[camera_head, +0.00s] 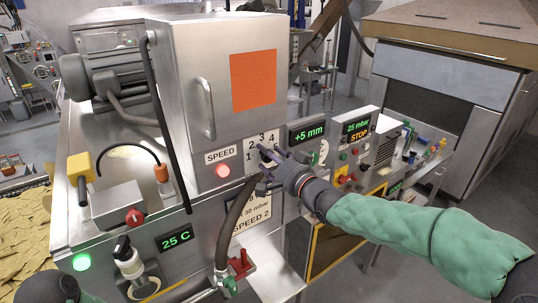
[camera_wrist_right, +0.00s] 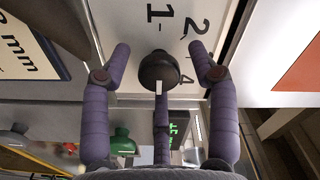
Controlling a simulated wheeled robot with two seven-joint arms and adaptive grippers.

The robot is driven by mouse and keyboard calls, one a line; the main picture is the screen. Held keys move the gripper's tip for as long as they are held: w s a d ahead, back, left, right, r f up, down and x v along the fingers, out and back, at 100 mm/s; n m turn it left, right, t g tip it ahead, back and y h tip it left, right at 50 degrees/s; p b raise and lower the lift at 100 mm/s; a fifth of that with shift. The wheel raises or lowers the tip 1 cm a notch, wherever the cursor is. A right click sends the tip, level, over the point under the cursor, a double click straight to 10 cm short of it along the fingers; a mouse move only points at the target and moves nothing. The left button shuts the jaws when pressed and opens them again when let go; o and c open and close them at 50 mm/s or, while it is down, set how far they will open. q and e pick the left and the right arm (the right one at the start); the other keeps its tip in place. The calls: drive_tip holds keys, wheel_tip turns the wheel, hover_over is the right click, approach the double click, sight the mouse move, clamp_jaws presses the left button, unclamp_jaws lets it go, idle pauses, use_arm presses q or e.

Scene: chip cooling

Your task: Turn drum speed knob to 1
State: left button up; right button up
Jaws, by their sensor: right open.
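The drum speed knob shows in the right wrist view as a black round knob (camera_wrist_right: 158,68) with a white mark on it. It sits on a pale dial plate with dark numbers, which also shows in the head view (camera_head: 252,146) beside the SPEED label. My right gripper (camera_head: 268,158) is at the dial and hides most of the knob in the head view. In the right wrist view its purple fingers (camera_wrist_right: 158,58) are open, one on each side of the knob, with visible gaps. I cannot tell which number the knob is set to.
A steel cabinet with a handle (camera_head: 205,108) and an orange panel (camera_head: 253,80) rises behind the dial. A red lamp (camera_head: 222,171) is left of it. A dark hose (camera_head: 236,218) hangs below. Green displays and a control panel stand to the right.

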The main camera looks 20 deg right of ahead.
drive_tip(key=shift+w+a, duration=0.15)
drive_tip(key=shift+w, duration=0.15)
drive_tip(key=shift+s, duration=0.15)
drive_tip(key=c, duration=1.2)
drive_tip(key=shift+o, duration=0.2)
